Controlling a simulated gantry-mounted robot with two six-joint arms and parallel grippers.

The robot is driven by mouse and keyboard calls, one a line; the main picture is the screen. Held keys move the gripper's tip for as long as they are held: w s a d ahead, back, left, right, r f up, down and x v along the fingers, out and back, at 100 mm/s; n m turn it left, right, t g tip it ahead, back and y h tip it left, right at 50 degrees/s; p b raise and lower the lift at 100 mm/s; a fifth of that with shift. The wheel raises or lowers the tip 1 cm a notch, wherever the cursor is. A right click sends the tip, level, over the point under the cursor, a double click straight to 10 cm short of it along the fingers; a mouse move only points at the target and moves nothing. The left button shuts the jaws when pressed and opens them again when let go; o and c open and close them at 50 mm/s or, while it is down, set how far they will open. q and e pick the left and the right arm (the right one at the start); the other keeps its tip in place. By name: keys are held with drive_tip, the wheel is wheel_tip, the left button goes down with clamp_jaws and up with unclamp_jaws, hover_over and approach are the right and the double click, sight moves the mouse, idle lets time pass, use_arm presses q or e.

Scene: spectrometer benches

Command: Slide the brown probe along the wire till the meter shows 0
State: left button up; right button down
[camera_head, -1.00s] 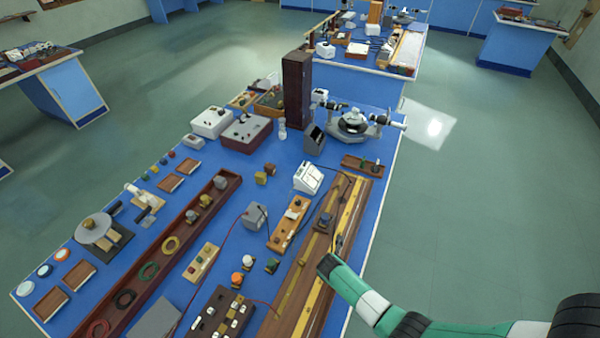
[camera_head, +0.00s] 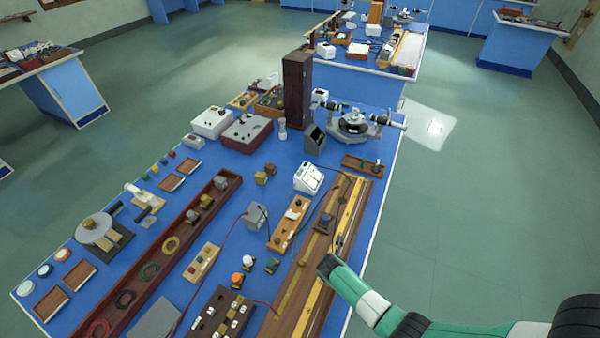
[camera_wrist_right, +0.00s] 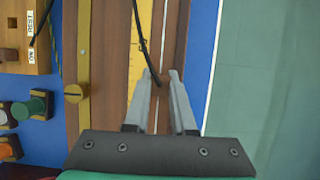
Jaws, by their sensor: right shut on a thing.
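The long brown wire board (camera_head: 304,275) with yellow scale strips lies along the right side of the blue bench. It also fills the middle of the right wrist view (camera_wrist_right: 112,60). My right gripper (camera_head: 336,248) is low over its right strip. In the right wrist view the gripper (camera_wrist_right: 161,75) has its fingers closed around the brown probe (camera_wrist_right: 159,88), whose body blends with the board. A black lead (camera_wrist_right: 141,40) runs to it. The white meter (camera_head: 308,178) stands beyond the board's left side; its reading is too small to tell. My left gripper is out of view.
A switch strip (camera_head: 289,222), a grey box (camera_head: 256,216) and several coloured knobs stand to the left. The bench edge and open floor are close on the right.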

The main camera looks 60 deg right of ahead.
drive_tip(key=c, duration=0.7)
unclamp_jaws()
drive_tip(key=shift+s+a+f, duration=0.1)
drive_tip(key=shift+s+f, duration=0.05)
drive_tip(key=shift+s, duration=0.05)
drive_tip(key=shift+w, duration=0.1)
drive_tip(key=shift+r, duration=0.25)
drive_tip(key=p+v, duration=0.4)
drive_tip(key=v, duration=0.7)
drive_tip(key=shift+a+r, duration=0.1)
